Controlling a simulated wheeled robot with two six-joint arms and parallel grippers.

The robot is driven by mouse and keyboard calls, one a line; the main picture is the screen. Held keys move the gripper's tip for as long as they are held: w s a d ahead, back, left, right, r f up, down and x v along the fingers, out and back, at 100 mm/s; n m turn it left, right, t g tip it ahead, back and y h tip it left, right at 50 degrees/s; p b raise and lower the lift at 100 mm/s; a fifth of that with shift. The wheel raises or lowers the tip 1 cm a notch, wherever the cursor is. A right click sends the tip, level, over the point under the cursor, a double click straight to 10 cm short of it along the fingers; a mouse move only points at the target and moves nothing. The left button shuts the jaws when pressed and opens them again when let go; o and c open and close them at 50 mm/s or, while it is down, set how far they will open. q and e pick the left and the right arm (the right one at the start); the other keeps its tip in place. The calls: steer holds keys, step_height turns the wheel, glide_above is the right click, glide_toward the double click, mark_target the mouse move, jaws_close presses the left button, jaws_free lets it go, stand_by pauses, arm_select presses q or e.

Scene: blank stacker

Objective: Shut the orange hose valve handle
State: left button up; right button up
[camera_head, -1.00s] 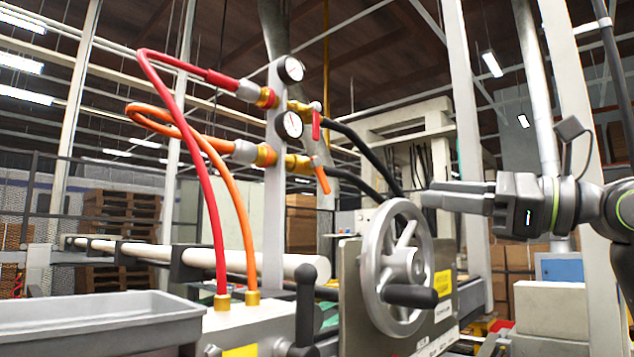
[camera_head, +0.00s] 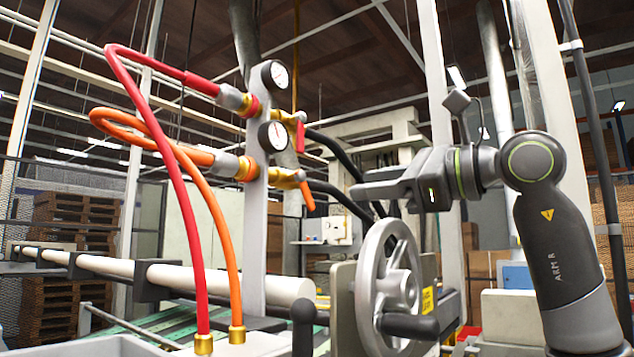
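The orange hose valve handle (camera_head: 307,196) hangs down, slightly tilted, from a brass valve (camera_head: 284,176) at the end of the orange hose. The orange hose (camera_head: 215,215) loops left of the grey post and drops to a brass fitting. My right gripper (camera_head: 362,190) is to the right of the orange handle at about its height in the picture, pointing left, with a visible gap between them. Its fingers are seen nearly edge-on, so whether they are open or shut is unclear. Nothing shows held in it. My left gripper is out of view.
A red valve handle (camera_head: 300,136) and red hose (camera_head: 146,110) sit just above. Two round gauges top the grey post (camera_head: 255,235). Black hoses run behind my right gripper. A large handwheel (camera_head: 372,288) stands below it.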

mark_target(308, 193)
steer(key=p+x, duration=0.3)
steer(key=x, duration=0.6)
steer(key=shift+w+a, duration=0.2)
steer(key=shift+a, duration=0.15)
steer(key=shift+w+a+f, duration=0.1)
steer(key=shift+w+a, duration=0.25)
steer(key=shift+a, duration=0.05)
steer(key=shift+d, duration=0.1)
jaws_close()
